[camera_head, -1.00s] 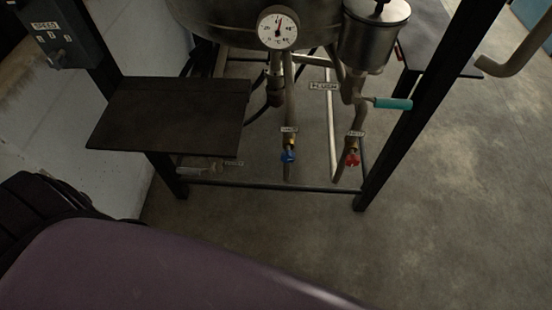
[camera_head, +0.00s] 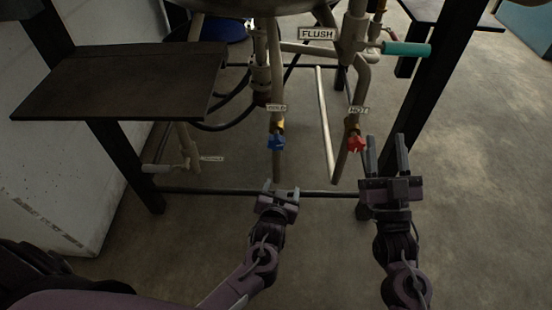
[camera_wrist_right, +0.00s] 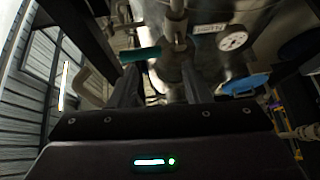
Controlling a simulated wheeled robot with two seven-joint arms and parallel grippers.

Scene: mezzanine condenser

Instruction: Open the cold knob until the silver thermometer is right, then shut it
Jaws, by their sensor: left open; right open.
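The blue cold knob (camera_head: 276,142) sits on a pipe below the COLD label (camera_head: 276,107). My left gripper (camera_head: 280,188) is open and empty, below the knob in the picture and apart from it. My right gripper (camera_head: 386,148) is open, its fingers pointing up, just right of the red hot knob (camera_head: 356,144); I cannot tell how far in front of it. The right fingers also show in the right wrist view (camera_wrist_right: 160,85), with nothing clearly between them. A round white-faced dial (camera_wrist_right: 232,41) with a metal rim shows there, its reading too small to tell; the head view does not show it.
A teal-handled lever (camera_head: 406,49) sticks out right of the FLUSH label (camera_head: 317,34). A dark shelf (camera_head: 120,82) stands at left. A low crossbar (camera_head: 220,191) runs between the black frame legs. Another labelled valve (camera_head: 178,168) sits low at left.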

